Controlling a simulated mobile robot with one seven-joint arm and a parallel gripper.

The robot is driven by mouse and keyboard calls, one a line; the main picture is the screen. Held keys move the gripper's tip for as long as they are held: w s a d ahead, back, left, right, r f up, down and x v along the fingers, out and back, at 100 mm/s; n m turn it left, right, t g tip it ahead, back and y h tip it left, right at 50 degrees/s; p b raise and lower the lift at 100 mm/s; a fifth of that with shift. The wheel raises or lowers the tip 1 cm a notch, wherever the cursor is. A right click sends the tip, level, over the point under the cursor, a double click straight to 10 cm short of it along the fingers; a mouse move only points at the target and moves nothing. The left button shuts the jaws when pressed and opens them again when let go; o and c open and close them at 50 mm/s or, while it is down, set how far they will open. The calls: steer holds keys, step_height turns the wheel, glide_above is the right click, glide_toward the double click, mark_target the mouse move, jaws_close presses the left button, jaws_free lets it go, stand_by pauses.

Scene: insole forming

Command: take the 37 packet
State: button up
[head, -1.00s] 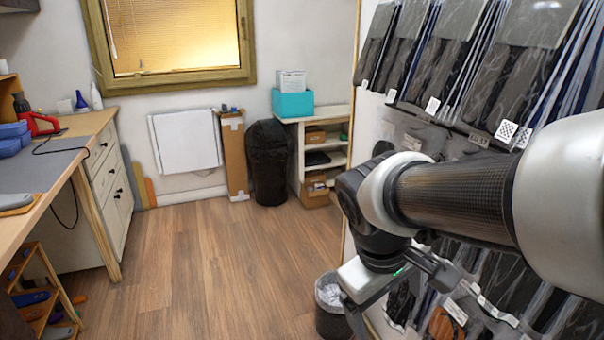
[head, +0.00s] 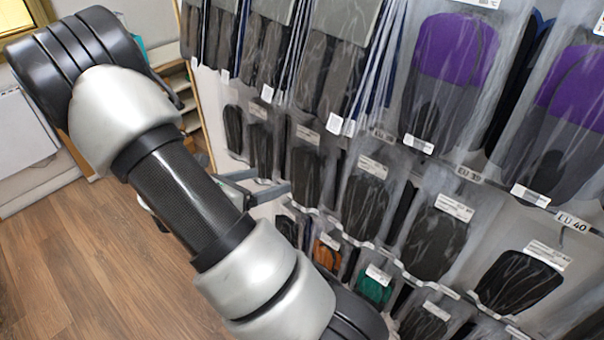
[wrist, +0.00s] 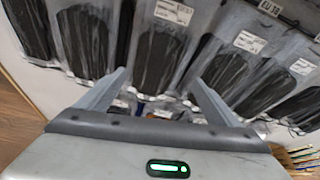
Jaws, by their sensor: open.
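Clear packets with dark insoles hang in rows on a wall rack; I cannot surely read which one is marked 37. In the wrist view, one dark insole packet (wrist: 154,58) with a white label hangs ahead between the fingers of my gripper (wrist: 158,78). Another dark packet (wrist: 222,66) hangs to its right and one (wrist: 84,38) to its left. In the head view, my gripper (head: 268,182), partly hidden by my arm, is at the middle row, near a dark packet (head: 306,178). The gripper is open, with nothing held; I cannot tell whether it touches a packet.
Purple-and-grey insole packets (head: 447,85) hang above, at the right. Rail tags include one reading EU 40 (head: 572,222). Lower down hang an orange packet (head: 326,256) and a green one (head: 374,287). Neighbouring packets hang close together. Wooden floor (head: 70,270) is clear at the left.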

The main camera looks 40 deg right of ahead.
glide_toward(302, 168)
steer(key=d+f, duration=0.1)
steer(key=d, duration=0.1)
steer(key=shift+p+x, duration=0.5)
steer(key=shift+x, duration=2.25)
steer(key=c, duration=1.2)
